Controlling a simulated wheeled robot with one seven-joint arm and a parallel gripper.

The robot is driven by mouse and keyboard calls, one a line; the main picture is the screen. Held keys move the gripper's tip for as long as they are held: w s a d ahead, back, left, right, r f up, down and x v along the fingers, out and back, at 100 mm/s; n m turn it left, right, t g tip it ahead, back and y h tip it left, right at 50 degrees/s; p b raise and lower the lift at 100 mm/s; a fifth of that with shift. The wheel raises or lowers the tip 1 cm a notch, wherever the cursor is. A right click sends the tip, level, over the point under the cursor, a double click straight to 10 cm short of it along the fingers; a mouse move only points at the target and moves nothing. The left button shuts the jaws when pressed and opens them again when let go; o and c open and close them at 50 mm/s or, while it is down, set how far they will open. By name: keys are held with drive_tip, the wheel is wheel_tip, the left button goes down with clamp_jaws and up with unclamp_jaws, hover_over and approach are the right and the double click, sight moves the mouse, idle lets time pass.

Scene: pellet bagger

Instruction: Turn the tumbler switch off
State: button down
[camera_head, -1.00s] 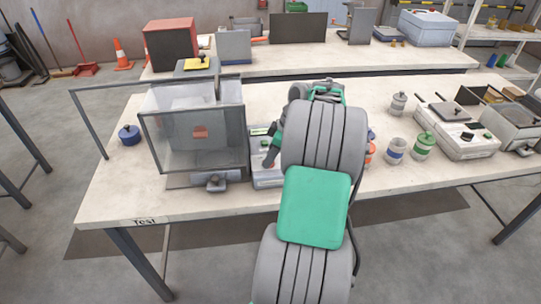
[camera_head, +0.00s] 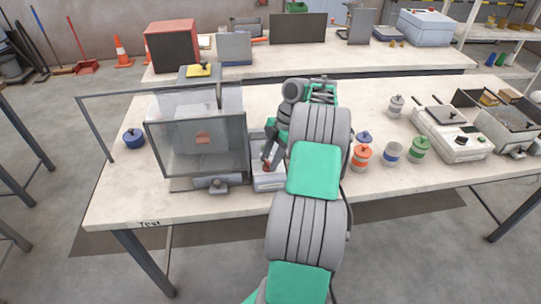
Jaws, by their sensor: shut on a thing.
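A light grey control box (camera_head: 268,182) stands on the front table, just right of the clear-walled enclosure (camera_head: 198,150). My gripper (camera_head: 266,162) points down over this box from the right, its tips at the box's top. It is shut on a small reddish part at the tips, which looks like the tumbler switch (camera_head: 266,168). The fingers hide most of the switch, and its on or off position cannot be told. My arm covers the table right of the box.
A blue pot (camera_head: 133,137) sits left of the enclosure. A hotplate-like unit (camera_head: 455,135) is farther right. The front left of the table is bare.

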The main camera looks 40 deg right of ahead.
drive_tip(key=shift+w+r+n+p, duration=0.1)
drive_tip(key=shift+n+p, duration=0.25)
drive_tip(key=shift+n, duration=0.15)
drive_tip(key=c, duration=0.9)
unclamp_jaws()
drive_tip(key=p+v, duration=0.7)
drive_tip(key=shift+w+d+r+p, duration=0.1)
drive_tip(key=shift+d+r+p, duration=0.05)
drive_tip(key=shift+r+p, duration=0.2)
drive_tip(key=shift+g, duration=0.3)
